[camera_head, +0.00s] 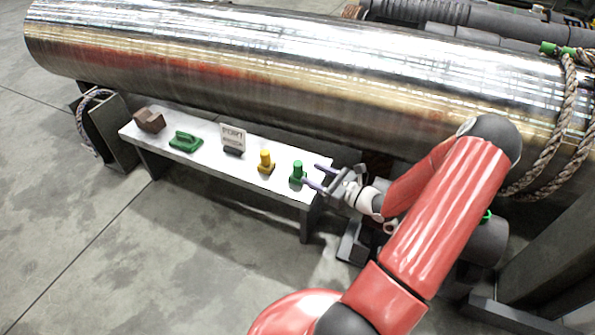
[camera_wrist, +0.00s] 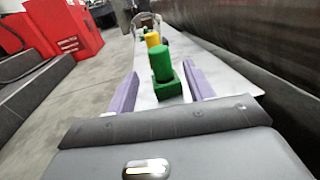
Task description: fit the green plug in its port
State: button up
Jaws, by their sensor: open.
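The green plug (camera_head: 298,173), an upright round peg on a square block, stands near the right end of the bench. In the wrist view the green plug (camera_wrist: 164,68) stands ahead, between the lines of my two fingers. My gripper (camera_head: 312,176) is open and empty, just right of the plug, its fingers pointing at it. In the wrist view my gripper (camera_wrist: 160,72) shows two purple fingers, one on each side of the plug. A low, long green piece (camera_head: 185,141) lies further left on the bench; I cannot tell whether it is the port.
The white bench (camera_head: 208,159) also holds a yellow peg piece (camera_head: 265,162), a small sign (camera_head: 232,137) and a brown block (camera_head: 149,120). A large metal barrel (camera_head: 250,75) runs close behind the bench. The floor (camera_head: 130,240) in front is clear.

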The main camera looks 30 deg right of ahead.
aim_at(298, 166)
jog(key=x, duration=0.6)
jog(key=shift+w+a+b, duration=0.1)
jog(key=shift+w+b, duration=0.1)
jog(key=shift+b, duration=0.1)
jog(key=c, duration=1.1)
jog(key=shift+o, duration=0.2)
jog(key=shift+r, duration=0.15)
